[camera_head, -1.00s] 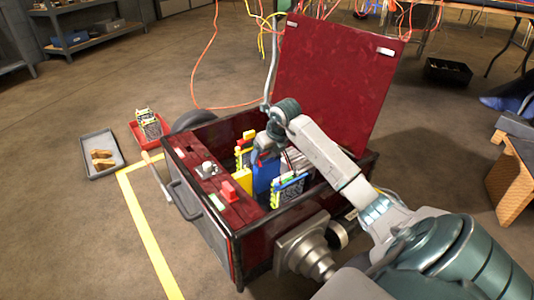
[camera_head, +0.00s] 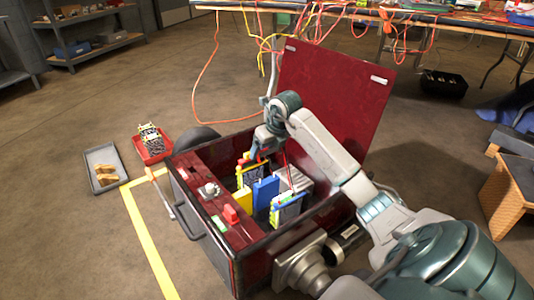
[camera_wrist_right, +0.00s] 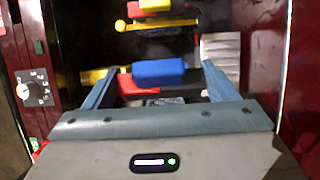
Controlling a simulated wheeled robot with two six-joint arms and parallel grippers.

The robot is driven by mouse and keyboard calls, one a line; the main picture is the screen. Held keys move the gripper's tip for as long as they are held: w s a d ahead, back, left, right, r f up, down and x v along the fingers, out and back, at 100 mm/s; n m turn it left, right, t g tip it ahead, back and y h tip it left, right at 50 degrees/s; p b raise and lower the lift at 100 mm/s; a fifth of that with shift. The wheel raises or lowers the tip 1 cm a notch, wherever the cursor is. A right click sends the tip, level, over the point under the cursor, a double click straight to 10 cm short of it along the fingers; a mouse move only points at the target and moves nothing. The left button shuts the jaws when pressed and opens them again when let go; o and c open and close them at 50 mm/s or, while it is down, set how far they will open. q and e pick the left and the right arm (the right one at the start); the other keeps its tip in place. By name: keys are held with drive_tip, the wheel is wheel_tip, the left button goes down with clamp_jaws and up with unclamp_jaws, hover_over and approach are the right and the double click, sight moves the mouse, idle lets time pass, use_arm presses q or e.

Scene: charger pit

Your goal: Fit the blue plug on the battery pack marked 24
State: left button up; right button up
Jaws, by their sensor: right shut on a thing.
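My right gripper (camera_head: 264,150) is over the far part of the open maroon pit. In the wrist view its two fingers (camera_wrist_right: 160,78) are apart, with a blue block, seemingly the blue plug (camera_wrist_right: 158,71), centred between the tips. Red and black parts show just below the blue. In the head view my gripper mostly hides what it holds. A battery pack with yellow and green edges (camera_head: 250,178) stands below the gripper. Another pack with a blue top bar (camera_head: 287,208) stands nearer. I cannot read the number 24 on either. My left gripper is not in view.
Yellow (camera_head: 242,199) and blue (camera_head: 265,192) blocks stand inside the pit. The maroon lid (camera_head: 330,95) is raised behind. A knob and red switch (camera_head: 231,214) sit on the left panel. A red tray (camera_head: 151,146) and grey tray (camera_head: 105,168) lie left.

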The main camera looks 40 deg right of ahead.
sight(267, 179)
drive_tip(key=shift+f, duration=0.2)
drive_tip(key=shift+f+b, duration=0.8)
drive_tip(key=shift+f, duration=1.2)
drive_tip(key=shift+f+b, duration=1.25)
drive_tip(key=shift+f, duration=1.65)
drive_tip(key=o, duration=0.9)
drive_tip(key=shift+o, duration=0.2)
drive_tip(key=p+v, duration=0.2)
drive_tip(key=v, duration=0.1)
drive_tip(key=shift+w+r, duration=0.1)
drive_tip(key=p+v, duration=0.4)
drive_tip(key=v, duration=0.3)
drive_tip(key=shift+s+r, duration=0.25)
drive_tip(key=shift+r, duration=0.1)
